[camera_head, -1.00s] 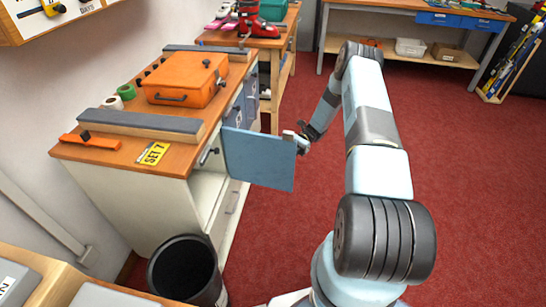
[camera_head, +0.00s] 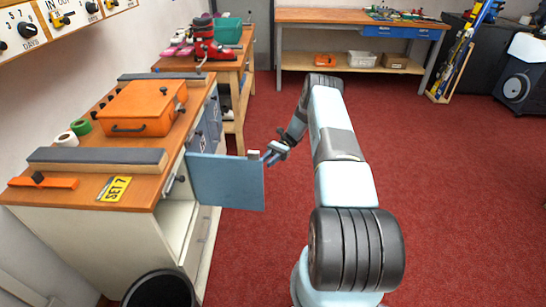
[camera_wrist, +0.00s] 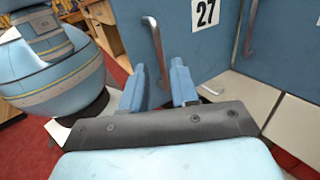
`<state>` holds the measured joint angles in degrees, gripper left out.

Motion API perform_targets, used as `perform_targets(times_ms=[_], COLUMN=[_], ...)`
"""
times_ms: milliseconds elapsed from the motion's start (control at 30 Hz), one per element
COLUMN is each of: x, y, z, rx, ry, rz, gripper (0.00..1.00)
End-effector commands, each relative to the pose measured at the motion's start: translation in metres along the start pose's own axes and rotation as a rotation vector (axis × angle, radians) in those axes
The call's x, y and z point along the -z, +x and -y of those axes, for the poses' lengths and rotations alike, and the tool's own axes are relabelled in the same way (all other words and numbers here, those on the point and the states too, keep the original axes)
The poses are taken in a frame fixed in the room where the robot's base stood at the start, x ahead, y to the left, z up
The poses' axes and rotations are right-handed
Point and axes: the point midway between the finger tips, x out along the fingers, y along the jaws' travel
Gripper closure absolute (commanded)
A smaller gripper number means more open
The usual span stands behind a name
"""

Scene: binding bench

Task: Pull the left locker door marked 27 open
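The blue locker door (camera_head: 226,182) stands swung out from the bench front, with the locker opening beside it. In the wrist view its face carries a white label marked 27 (camera_wrist: 206,13) and a metal bar handle (camera_wrist: 156,45). My gripper (camera_head: 268,153) is at the door's free edge in the head view. In the wrist view my gripper (camera_wrist: 160,86) has its two blue fingers apart, with the lower part of the handle in line with the gap between them. I cannot tell whether the fingers touch the handle. The handle is hidden in the head view.
The bench top holds an orange case (camera_head: 140,106), grey-topped bars, tape rolls and a SET 7 card (camera_head: 114,189). A black bin (camera_head: 160,290) stands at the bench's near end. Red carpet (camera_head: 440,190) is clear to the right of my arm.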

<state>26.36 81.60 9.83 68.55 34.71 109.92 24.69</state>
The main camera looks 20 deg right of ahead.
Motion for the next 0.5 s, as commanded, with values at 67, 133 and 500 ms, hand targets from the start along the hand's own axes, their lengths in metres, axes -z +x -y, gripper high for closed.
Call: perform_targets(times_ms=[67,133,500], x=[0.001,0.001,0.001], y=[-0.014,-0.023,-0.042], z=[0.0,-0.001,0.0], rx=[0.003,0.004,0.004], ry=[0.0,0.0,0.001], rz=[-0.002,0.0,0.001], gripper=[0.71,0.71,0.71])
